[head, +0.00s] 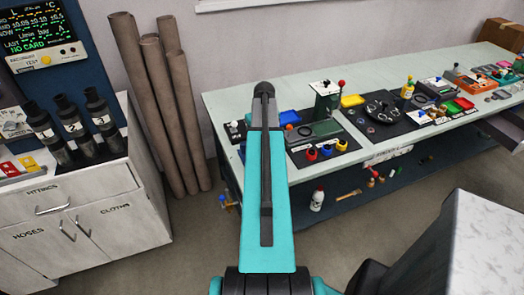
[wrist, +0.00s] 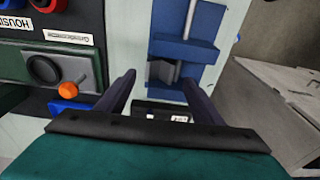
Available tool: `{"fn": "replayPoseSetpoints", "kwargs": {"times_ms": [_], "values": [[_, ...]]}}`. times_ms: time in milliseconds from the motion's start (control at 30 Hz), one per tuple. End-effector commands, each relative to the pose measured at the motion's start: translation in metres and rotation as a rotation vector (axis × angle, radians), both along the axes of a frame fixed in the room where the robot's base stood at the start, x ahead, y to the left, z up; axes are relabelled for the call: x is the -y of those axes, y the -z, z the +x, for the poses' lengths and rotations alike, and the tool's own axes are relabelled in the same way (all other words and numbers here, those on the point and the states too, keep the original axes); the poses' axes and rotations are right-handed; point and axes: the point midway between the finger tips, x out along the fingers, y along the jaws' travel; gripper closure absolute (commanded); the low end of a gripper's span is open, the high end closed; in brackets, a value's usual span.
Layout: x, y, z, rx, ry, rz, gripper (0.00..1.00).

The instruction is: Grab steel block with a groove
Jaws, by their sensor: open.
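In the wrist view my gripper (wrist: 159,78) is open, with its two dark fingers apart and pointing at the bench. Between and just beyond the fingertips is a grey metal piece (wrist: 161,71) with an angled, notch-like face. It may be the grooved steel block, but its groove is not clear. It sits against a blue fixture (wrist: 184,48) with a metal rod. I cannot tell whether the fingers touch anything. A small black object with a white label (wrist: 180,118) shows lower between the fingers. In the head view my arm hides the gripper and this part of the bench.
Left in the wrist view are a dark labelled panel with a round socket (wrist: 44,68) and an orange knob (wrist: 68,90).

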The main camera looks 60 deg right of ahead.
Motion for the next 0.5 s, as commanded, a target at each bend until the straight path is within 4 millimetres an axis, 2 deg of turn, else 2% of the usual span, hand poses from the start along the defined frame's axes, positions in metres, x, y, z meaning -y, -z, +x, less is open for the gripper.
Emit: {"fn": "replayPoseSetpoints", "kwargs": {"times_ms": [500], "values": [[0.003,0.038,0.000,0.000,0.000,0.001,0.39]]}}
